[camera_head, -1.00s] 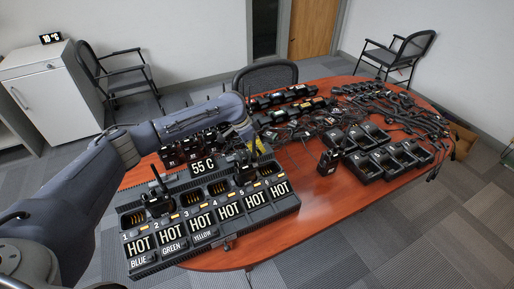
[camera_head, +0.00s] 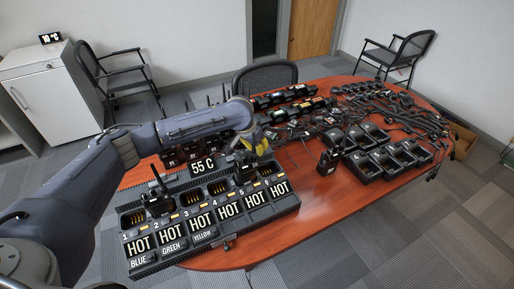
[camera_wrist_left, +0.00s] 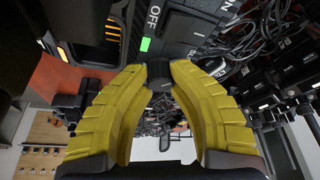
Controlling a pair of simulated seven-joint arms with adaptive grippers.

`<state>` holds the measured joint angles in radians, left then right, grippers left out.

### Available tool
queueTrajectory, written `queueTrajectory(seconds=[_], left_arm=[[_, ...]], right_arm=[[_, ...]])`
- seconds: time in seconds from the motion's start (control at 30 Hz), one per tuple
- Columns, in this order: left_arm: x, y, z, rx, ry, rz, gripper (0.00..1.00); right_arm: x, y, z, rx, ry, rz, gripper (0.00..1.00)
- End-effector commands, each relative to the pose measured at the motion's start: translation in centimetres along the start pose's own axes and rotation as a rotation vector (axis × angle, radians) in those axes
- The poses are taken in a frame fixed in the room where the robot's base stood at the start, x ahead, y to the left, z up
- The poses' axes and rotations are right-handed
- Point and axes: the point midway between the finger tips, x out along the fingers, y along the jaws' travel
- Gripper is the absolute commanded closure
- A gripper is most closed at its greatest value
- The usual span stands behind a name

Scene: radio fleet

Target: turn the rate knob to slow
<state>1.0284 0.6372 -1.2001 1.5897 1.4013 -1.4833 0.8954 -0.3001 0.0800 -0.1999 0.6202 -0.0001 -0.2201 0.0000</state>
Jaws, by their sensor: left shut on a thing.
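The rate knob, a small dark ribbed cylinder (camera_wrist_left: 160,72), sits between my fingertips in the left wrist view. Its setting marks cannot be read. My left gripper's yellow fingers (camera_wrist_left: 160,85) are closed on it from both sides. In the head view, my left gripper (camera_head: 259,146) is at the back right end of the big black charger (camera_head: 215,239), and the knob is not distinguishable there. The charger has a "55 C" display (camera_head: 203,166) and a row of "HOT" labels. My right gripper is in neither view.
A rocker switch (camera_wrist_left: 190,24) marked OFF and a green light (camera_wrist_left: 145,44) are close to the knob. Radios with upright antennas stand in the charger. Black cables and smaller chargers (camera_head: 367,168) crowd the table (camera_head: 300,215); its front right part is clear.

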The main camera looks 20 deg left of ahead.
Motion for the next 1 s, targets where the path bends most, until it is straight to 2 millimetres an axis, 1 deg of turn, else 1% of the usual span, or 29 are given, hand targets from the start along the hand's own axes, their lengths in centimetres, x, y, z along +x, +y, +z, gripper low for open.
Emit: queueTrajectory(seconds=[0.03,0.37,0.4,0.53,0.83,0.93,1.0], left_arm=[[0.0,0.3,-0.2,-0.001,0.004,0.005,1.00],[0.0,0.3,-0.3,-0.002,0.005,0.003,1.00],[0.0,0.3,-0.3,-0.002,0.005,0.003,0.76],[0.0,0.2,-0.2,-0.002,0.004,0.002,0.62],[-0.2,0.1,-0.1,-0.002,0.003,0.000,0.62],[-1.0,0.0,-0.2,-0.002,0.004,-0.001,0.62],[-1.9,0.0,-0.2,-0.001,0.005,-0.002,0.62]], right_arm=[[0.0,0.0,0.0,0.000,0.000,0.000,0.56],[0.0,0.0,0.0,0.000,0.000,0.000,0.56],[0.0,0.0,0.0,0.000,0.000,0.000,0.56],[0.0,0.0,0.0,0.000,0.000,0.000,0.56],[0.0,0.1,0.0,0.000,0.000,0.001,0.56],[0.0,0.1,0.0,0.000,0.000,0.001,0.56],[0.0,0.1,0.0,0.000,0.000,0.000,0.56]])
